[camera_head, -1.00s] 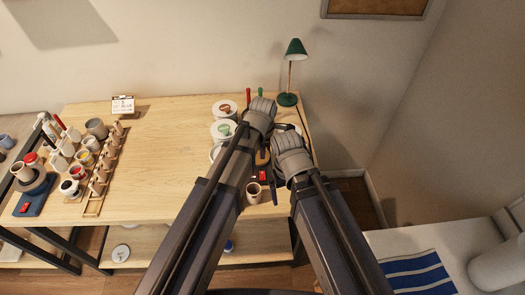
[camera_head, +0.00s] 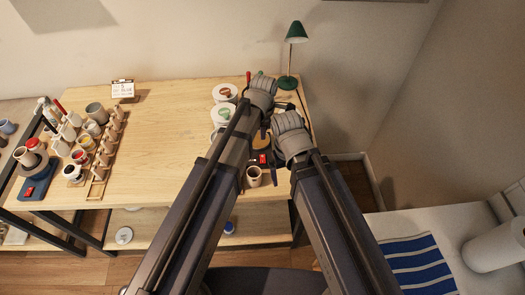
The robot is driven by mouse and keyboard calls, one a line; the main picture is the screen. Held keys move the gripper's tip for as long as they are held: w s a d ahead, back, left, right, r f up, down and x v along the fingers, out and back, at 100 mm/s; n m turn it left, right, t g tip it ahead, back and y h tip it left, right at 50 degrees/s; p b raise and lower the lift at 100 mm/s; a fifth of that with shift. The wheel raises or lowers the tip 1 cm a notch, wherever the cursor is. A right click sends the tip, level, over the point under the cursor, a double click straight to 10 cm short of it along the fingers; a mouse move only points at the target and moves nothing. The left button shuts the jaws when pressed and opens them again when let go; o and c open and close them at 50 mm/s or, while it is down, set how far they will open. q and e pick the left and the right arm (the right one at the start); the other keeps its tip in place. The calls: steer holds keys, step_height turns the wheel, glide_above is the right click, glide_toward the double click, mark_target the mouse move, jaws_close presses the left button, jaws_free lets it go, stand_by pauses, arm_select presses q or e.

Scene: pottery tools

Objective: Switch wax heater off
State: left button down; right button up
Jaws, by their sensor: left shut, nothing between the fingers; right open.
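The wax heater appears to be the dark unit with a red switch (camera_head: 263,159) near the right end of the wooden table. A strip of its amber pot (camera_head: 265,133) shows between my arms; much of it is hidden behind my grippers. Whether the switch is on or off is too small to tell. My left gripper (camera_head: 266,112) is shut and empty, pointing down behind the heater. My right gripper (camera_head: 272,160) is open beside the heater's right side, with a dark finger near the switch. I cannot tell whether it touches.
A small beige cup (camera_head: 254,177) stands just in front of the heater. White tubs (camera_head: 224,93) stand behind left, and a green lamp (camera_head: 288,82) behind right. At far left is another red-switch unit with a blue base (camera_head: 37,187), beside several jars. The table's middle is clear.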

mark_target(262, 157)
arm_select(q)
steer(key=shift+f, duration=0.1)
steer(key=f+b, duration=0.4)
steer(key=w+f+b, duration=0.1)
steer(key=f+b, duration=0.8)
steer(key=b, duration=0.1)
steer(key=shift+w+a+f, duration=0.1)
steer(key=shift+w+f, duration=0.25)
steer(key=shift+f, duration=0.25)
steer(key=shift+r, duration=0.15)
steer(key=shift+s, duration=0.15)
